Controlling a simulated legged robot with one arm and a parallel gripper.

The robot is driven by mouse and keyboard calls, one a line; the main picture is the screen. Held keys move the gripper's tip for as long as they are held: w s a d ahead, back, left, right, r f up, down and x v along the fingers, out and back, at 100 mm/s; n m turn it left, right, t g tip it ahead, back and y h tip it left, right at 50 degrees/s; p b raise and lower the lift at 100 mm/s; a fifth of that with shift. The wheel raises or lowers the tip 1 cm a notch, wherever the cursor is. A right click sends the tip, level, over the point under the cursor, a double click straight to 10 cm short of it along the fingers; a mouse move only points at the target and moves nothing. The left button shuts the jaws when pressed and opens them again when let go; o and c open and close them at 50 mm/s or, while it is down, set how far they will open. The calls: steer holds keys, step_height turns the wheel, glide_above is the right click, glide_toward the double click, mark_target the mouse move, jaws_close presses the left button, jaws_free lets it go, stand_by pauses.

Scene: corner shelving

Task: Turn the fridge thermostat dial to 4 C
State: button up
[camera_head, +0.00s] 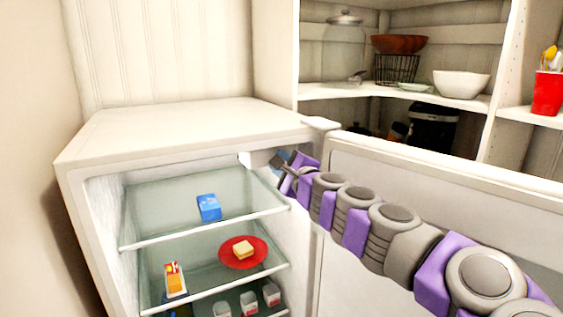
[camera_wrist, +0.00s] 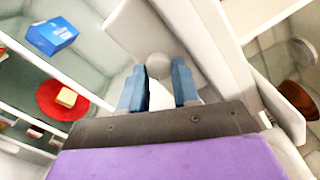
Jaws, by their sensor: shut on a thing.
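The fridge (camera_head: 190,117) stands open, with its door (camera_head: 440,178) swung out to the right. A pale thermostat housing (camera_head: 254,159) is at the top right inside the fridge. In the wrist view the round whitish dial (camera_wrist: 159,66) sits between the two blue fingertips of my gripper (camera_wrist: 159,72). My gripper (camera_head: 284,160) is shut on the dial, reaching in from the right past the door edge. The dial's scale and pointer cannot be read, so its setting cannot be told. In the head view the gripper hides the dial.
Glass shelves hold a blue carton (camera_head: 209,207), a red plate (camera_head: 232,262) with a yellow-topped block (camera_head: 243,250), and an orange-white carton (camera_head: 174,278). Small containers (camera_head: 247,301) stand lower. Corner shelves behind hold a white bowl (camera_head: 461,84) and a red cup (camera_head: 547,94).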

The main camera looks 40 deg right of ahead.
steer(key=shift+w+f, duration=0.1)
steer(key=shift+f, duration=0.1)
steer(key=o, duration=1)
steer(key=shift+r, duration=0.1)
steer(key=shift+o, duration=0.2)
